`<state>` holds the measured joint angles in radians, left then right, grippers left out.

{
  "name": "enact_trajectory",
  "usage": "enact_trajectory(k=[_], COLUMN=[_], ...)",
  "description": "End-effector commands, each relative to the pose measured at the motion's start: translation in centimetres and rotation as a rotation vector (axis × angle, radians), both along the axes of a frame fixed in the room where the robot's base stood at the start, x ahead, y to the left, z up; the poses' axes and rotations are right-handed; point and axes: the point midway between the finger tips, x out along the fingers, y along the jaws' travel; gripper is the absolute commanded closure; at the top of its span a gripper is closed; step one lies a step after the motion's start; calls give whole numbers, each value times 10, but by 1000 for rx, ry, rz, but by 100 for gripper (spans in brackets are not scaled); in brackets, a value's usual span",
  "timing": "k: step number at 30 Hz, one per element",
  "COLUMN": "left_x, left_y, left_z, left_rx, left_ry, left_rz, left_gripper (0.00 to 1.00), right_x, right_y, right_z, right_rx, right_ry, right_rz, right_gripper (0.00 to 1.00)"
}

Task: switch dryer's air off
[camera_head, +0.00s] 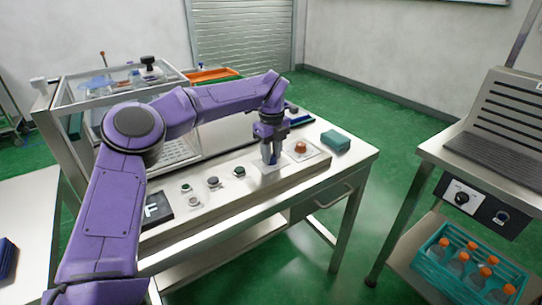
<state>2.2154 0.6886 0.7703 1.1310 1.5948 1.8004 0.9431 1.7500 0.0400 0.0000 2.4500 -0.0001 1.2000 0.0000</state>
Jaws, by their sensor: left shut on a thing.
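My left gripper (271,152) points down over a white plate (265,168) on the sloped front panel of the middle bench. It is shut on a small control there, mostly hidden between the fingers. To its right is an orange-red knob (300,147) on its own plate. To its left are several small buttons and knobs, including a dark knob (213,182) and a green button (186,187). No label marking the dryer's air is readable. My right gripper is out of view.
A teal block (335,140) lies at the bench's right end. A framed clear enclosure (70,100) stands at the back left. At right, a steel machine has a black knob panel (482,207) above a teal crate (430,262) of orange-capped bottles. Green floor lies between.

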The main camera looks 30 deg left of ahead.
Motion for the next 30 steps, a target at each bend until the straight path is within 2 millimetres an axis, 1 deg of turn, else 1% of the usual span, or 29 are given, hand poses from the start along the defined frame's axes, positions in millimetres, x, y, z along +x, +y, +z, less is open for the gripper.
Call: enact_trajectory(k=[1, 15, 16, 17, 18, 26, 29, 30], left_x=[2, 2, 2, 2, 2, 1, 1, 2], left_y=[1, 1, 1, 1, 1, 0, 0, 0], left_z=[3, 4, 4, 4, 3, 2, 8, 15], left_rx=[3, 3, 3, 3, 2, 2, 2, 2], left_ry=[-10, -11, -11, -11, -10, -5, -6, -7], left_rz=[7, 20, 20, 20, 20, 19, 19, 19], left_gripper=[97, 97, 64, 54, 41, 41, 41, 41], right_x=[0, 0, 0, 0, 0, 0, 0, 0], right_y=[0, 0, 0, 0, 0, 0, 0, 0], right_z=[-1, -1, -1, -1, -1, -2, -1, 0], right_rx=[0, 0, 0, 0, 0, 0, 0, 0], right_ry=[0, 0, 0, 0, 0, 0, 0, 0], right_rz=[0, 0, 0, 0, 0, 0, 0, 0], right_gripper=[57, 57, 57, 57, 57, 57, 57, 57])
